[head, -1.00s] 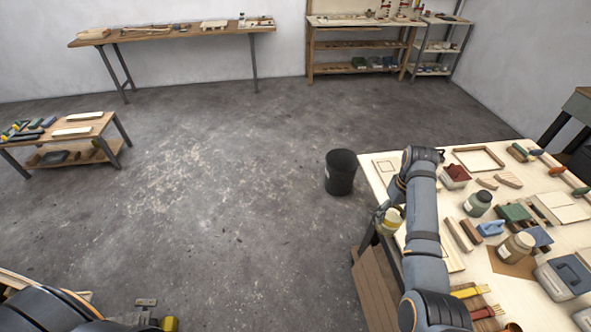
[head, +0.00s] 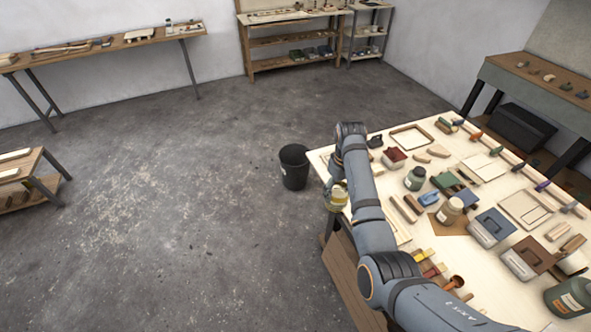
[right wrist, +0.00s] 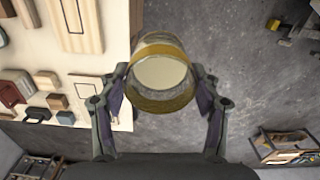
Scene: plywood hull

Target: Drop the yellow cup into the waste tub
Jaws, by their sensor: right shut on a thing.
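My right gripper (head: 331,194) is shut on the yellow cup (head: 338,199), at the left edge of the workbench. In the right wrist view the cup (right wrist: 161,72) sits between the two fingers of the gripper (right wrist: 162,92); its yellow band and pale round end show. The floor and the bench edge lie beyond it. The waste tub (head: 294,168) is a black, round, open bucket on the floor, just left of the bench's far left corner. The cup is to the right of the tub and nearer to me, apart from it. My left gripper is out of view.
The workbench (head: 398,232) is crowded with tins, blocks, brushes and frames. Its left edge lies beside the cup. The concrete floor (head: 180,220) left of the tub is clear. A low table (head: 22,172) stands at the far left, and shelving (head: 290,62) stands at the back wall.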

